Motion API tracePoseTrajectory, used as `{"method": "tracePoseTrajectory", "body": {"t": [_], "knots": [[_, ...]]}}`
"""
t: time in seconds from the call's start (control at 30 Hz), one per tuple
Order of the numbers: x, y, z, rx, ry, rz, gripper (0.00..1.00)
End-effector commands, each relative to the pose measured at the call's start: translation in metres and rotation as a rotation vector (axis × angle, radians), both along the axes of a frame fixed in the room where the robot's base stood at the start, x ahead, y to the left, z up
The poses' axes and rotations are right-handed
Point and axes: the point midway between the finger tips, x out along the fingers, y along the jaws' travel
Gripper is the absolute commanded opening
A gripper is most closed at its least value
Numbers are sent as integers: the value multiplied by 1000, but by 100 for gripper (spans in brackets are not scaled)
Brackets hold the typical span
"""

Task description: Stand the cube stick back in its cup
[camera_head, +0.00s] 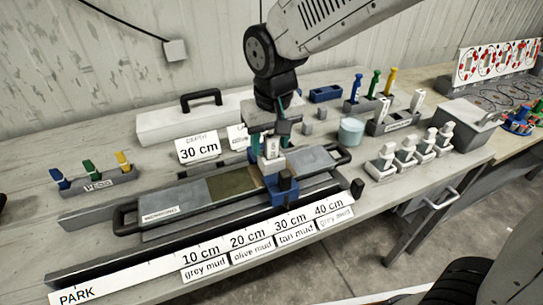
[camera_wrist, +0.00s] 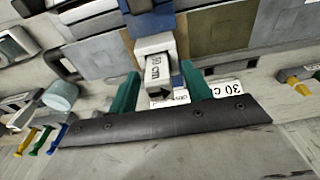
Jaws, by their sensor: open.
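My gripper (camera_head: 271,137) is over the long core tray. Its green fingers (camera_wrist: 161,72) are apart, on either side of a white block (camera_wrist: 160,65) with a dark arrow and lettering. In the head view this block (camera_head: 271,164) stands by the blue carriage (camera_head: 285,187) on the tray. I cannot tell whether the fingers touch it, or whether it is the cube stick. A pale blue round cup (camera_head: 351,131) stands to the right; it also shows at the left of the wrist view (camera_wrist: 60,95). I cannot see into it.
A rack (camera_head: 370,105) with blue, green and yellow sticks stands behind the cup. A labelled rack (camera_head: 395,124) holds white pieces. Several white cubes on bases (camera_head: 405,154) stand to the right. A peg holder (camera_head: 98,186) is at left. A depth sign (camera_head: 198,147) stands behind the tray.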

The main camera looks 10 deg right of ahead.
Motion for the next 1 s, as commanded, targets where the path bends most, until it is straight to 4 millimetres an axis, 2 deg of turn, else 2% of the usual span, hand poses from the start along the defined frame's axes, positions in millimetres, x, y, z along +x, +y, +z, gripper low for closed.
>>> {"method": "tracePoseTrajectory", "body": {"t": [0.2,0.23,0.37,0.4,0.6,1.0], "knots": [[0,0,0,0,0,0,49],[0,0,0,0,0,0,46],[0,0,0,0,0,0,10],[0,0,0,0,0,0,5],[0,0,2,0,-1,0,2],[0,0,22,0,-1,0,2]]}}
